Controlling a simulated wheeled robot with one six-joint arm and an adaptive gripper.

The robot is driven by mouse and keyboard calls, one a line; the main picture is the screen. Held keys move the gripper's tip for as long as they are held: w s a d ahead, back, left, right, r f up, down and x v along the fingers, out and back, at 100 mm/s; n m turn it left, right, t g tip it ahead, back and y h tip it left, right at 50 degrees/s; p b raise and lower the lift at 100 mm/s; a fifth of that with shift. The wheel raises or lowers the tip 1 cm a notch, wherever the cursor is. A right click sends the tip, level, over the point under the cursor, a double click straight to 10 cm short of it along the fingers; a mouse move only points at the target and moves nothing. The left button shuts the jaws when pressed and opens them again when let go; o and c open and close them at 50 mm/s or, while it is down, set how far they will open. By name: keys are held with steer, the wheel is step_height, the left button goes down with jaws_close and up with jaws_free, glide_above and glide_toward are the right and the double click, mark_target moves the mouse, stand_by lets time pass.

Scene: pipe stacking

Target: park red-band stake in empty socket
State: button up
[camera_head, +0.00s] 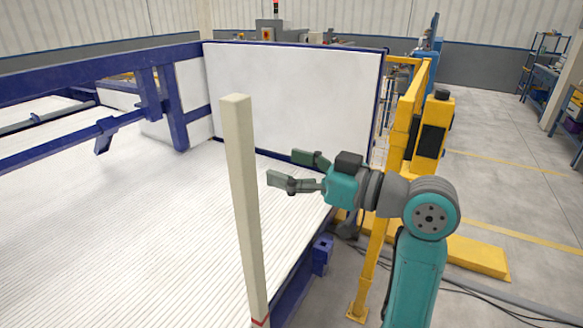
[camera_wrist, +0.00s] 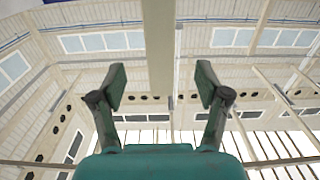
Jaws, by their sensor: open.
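The red-band stake (camera_head: 244,190) is a tall, pale beige square post, standing nearly upright in the head view. Its red band (camera_head: 260,322) shows at the bottom edge of the picture, and its foot is out of view. My gripper (camera_head: 282,168) is open and empty, just right of the stake's upper half, with its fingers pointing towards it. In the wrist view the stake (camera_wrist: 159,45) lines up with the gap between my open fingers (camera_wrist: 160,86). A blue bracket (camera_head: 322,254) on the frame's side may be a socket; I cannot tell whether it is empty.
A ribbed white bed (camera_head: 110,240) fills the left, with blue rails (camera_head: 70,80) above it. A white panel (camera_head: 290,95) stands behind my gripper. A yellow post (camera_head: 402,125) and a yellow machine (camera_head: 433,130) stand close behind my arm. Open floor (camera_head: 500,200) lies right.

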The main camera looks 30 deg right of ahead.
mark_target(245, 108)
steer(key=x, duration=1)
steer(key=shift+w+a, duration=0.15)
steer(key=shift+w, duration=0.2)
jaws_close()
steer(key=shift+r, duration=4.6)
steer(key=shift+r, duration=5.85)
